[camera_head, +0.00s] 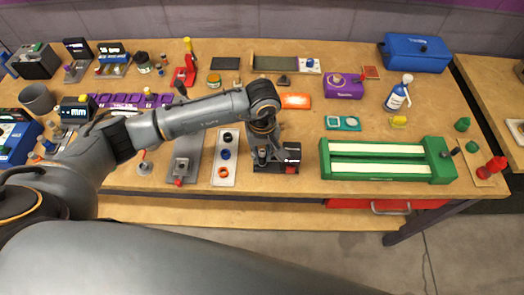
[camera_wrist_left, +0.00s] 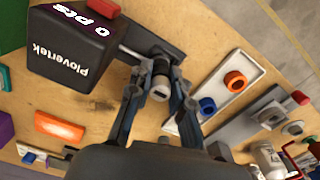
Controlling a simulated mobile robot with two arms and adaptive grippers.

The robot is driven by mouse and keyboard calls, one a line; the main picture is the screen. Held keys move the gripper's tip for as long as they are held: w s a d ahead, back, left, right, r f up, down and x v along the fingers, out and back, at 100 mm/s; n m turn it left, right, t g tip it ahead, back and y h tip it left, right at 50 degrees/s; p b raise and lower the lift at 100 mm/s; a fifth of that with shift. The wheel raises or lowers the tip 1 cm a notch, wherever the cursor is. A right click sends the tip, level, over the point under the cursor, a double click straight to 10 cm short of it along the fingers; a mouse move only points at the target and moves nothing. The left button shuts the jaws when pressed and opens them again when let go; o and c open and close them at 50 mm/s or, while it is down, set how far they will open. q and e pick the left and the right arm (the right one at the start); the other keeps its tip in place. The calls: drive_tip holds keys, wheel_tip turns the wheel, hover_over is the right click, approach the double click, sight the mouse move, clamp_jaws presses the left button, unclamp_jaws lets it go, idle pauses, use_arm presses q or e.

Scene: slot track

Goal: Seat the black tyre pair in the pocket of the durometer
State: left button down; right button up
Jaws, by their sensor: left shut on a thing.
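The durometer (camera_head: 290,157) is a dark block with a red part at its front edge. In the left wrist view its dark housing (camera_wrist_left: 75,60) reads "0 pts" and "Plovertek", with a rod and an arm beside it. My left gripper (camera_wrist_left: 161,82) points down right beside the durometer and is shut on the black tyre pair (camera_wrist_left: 162,68), a small dark piece with a pale band. The piece is at the durometer's working end. The fingers partly hide the pocket, so I cannot tell whether the tyre pair is inside it. My right gripper is not in view.
A white tray (camera_head: 217,181) with a blue tyre pair (camera_head: 226,154) and an orange tyre pair (camera_head: 223,172) lies left of the durometer. A grey gauge stand (camera_head: 183,160) stands further left. A green track fixture (camera_head: 390,177) is to the right. An orange box (camera_head: 296,101) lies behind.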

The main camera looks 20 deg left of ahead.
sight(262, 151)
use_arm(q)
drive_tip(key=shift+f, duration=0.15)
drive_tip(key=c, duration=1.2)
unclamp_jaws()
drive_tip(key=shift+r, duration=0.35)
wheel_tip(262, 151, up, 11)
drive_tip(key=b, duration=0.3)
drive_tip(key=shift+f+b, duration=0.2)
drive_tip(key=shift+b, duration=0.1)
drive_tip(key=shift+r, duration=0.55)
